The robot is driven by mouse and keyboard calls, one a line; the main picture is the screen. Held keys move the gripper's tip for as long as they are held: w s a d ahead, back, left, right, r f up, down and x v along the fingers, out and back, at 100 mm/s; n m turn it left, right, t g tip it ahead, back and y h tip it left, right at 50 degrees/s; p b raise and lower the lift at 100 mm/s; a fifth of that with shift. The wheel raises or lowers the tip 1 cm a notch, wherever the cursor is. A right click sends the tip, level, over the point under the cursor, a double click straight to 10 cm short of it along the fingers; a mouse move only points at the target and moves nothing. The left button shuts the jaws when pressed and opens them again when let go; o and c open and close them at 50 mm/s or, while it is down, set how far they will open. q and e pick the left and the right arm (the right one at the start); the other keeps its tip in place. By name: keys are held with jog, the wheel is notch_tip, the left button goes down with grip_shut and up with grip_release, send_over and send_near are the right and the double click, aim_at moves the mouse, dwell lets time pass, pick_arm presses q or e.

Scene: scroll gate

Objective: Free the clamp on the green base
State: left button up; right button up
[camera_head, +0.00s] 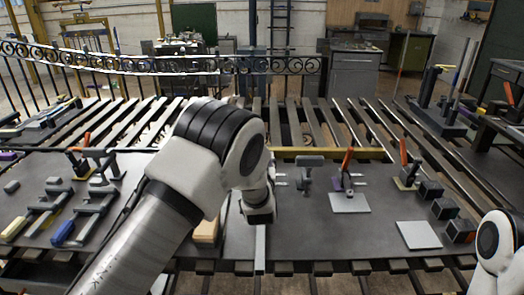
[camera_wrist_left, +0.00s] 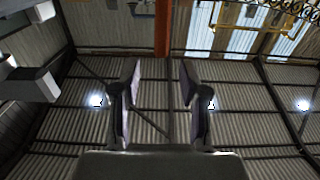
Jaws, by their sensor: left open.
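Three clamps with orange handles show in the head view: one at the left (camera_head: 83,152), one right of centre (camera_head: 346,170) and one farther right (camera_head: 406,165). The far-right clamp stands on a yellowish base (camera_head: 405,184). I cannot make out a clearly green base; parts of the table are hidden behind my left arm. My left gripper (camera_wrist_left: 160,85) is open and empty in the left wrist view, its two fingers apart against a corrugated surface with lights. No clamp shows between the fingers. My right gripper is out of view; only part of that arm shows at lower right.
The dark worktop (camera_head: 300,235) holds grey plates (camera_head: 418,235), several dark blocks (camera_head: 438,208) at the right, and bar clamps with yellow and blue ends (camera_head: 63,232) at the left. A scroll-topped railing (camera_head: 140,62) stands behind the slats. Clear worktop lies right of my left arm.

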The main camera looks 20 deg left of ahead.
pick_arm(q)
jog(key=p+x, duration=0.1)
jog(key=x, duration=0.5)
jog(key=shift+a+r, duration=0.1)
jog(key=shift+w, duration=0.4)
jog(key=shift+c, duration=0.4)
jog(key=shift+s, duration=0.1)
grip_shut()
